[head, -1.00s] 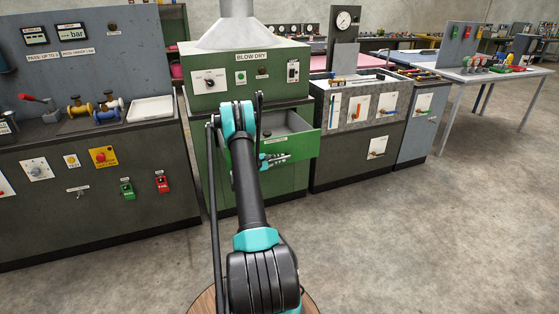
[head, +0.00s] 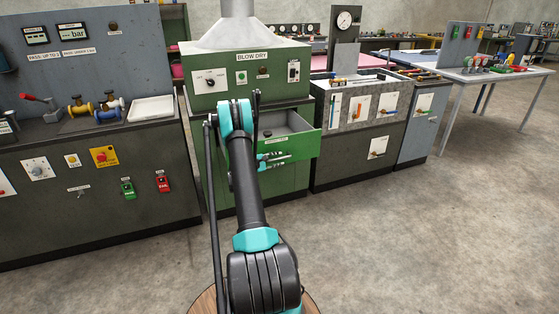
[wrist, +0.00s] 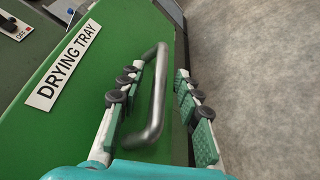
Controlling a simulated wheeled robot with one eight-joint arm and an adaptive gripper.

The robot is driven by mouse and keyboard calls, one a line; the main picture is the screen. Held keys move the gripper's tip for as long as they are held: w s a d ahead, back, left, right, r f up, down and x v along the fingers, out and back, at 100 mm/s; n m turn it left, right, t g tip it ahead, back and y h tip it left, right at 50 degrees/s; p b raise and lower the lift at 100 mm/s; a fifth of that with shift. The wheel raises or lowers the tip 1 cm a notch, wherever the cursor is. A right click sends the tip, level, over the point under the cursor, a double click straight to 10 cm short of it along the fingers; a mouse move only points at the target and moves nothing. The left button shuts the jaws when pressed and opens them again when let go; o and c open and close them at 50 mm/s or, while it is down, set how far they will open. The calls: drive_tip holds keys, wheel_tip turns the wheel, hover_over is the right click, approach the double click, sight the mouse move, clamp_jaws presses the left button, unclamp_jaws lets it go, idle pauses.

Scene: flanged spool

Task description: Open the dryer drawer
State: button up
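The green dryer drawer (head: 305,144) stands pulled out from the cabinet under the BLOW DRY panel, and its grey inside shows in the head view. In the wrist view its green front (wrist: 70,120) bears a DRYING TRAY label (wrist: 63,66) and a metal bar handle (wrist: 157,95). My gripper (wrist: 166,64) is open, with one finger on each side of the handle. The left finger is close to the bar; a gap shows between the bar and the right finger. In the head view my gripper (head: 276,160) is at the drawer front, and my arm hides part of the drawer and cabinet.
The green dryer (head: 245,75) has a knob and switches above the drawer. A dark console (head: 80,180) with valves and buttons stands at left. A grey-topped cabinet (head: 355,150) stands close at right. The concrete floor (head: 420,240) is clear in front.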

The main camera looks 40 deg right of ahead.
drive_tip(key=v, duration=1)
drive_tip(key=shift+a, duration=0.15)
drive_tip(key=shift+r, duration=0.15)
